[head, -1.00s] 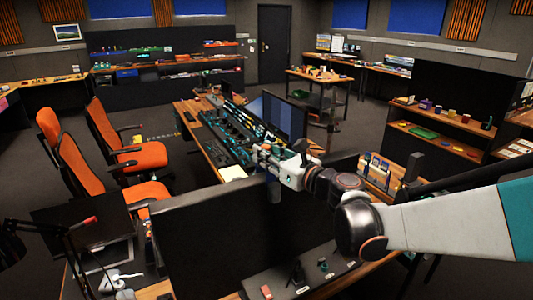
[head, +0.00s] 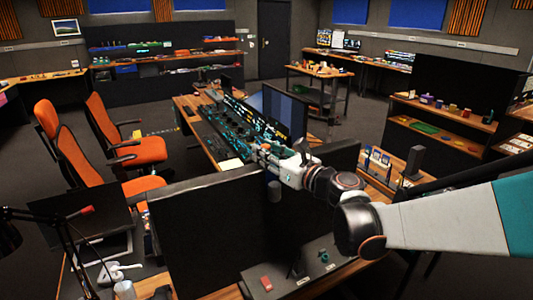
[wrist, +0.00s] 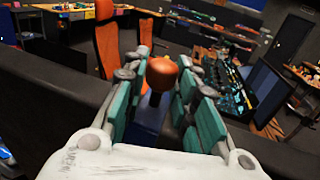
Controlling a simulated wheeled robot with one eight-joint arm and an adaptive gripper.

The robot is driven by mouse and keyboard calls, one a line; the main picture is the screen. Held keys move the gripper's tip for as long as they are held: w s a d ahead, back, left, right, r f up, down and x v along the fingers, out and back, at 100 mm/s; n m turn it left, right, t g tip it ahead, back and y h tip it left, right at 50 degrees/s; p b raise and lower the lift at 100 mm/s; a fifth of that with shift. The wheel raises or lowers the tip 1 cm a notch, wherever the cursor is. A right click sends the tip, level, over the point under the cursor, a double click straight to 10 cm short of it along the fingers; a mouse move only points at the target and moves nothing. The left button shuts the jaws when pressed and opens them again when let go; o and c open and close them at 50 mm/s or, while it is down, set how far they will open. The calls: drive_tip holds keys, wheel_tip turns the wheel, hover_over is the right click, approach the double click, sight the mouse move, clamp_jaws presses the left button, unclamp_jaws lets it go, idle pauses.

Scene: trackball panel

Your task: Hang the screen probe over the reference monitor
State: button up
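In the head view my gripper (head: 262,156) is stretched out above the far side of the large dark near screen. In the wrist view its teal-padded fingers (wrist: 160,88) are close around a dark piece with a rounded copper end (wrist: 162,74), seemingly the screen probe. A grey cylinder (head: 274,191) hangs just below the gripper, perhaps part of the probe. The reference monitor, apparently the one with vertical bars (head: 286,108), stands just behind the gripper in the picture. It also shows at the right of the wrist view (wrist: 262,88). Contact with it cannot be seen.
A lit control panel (head: 228,128) lies along the desk left of the barred monitor. The large dark screen (head: 205,225) stands in the foreground. Two orange chairs (head: 140,148) are at left. A shelf (head: 440,112) with small items is at right.

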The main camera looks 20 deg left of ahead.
drive_tip(key=shift+o, duration=1.2)
drive_tip(key=shift+d, duration=0.1)
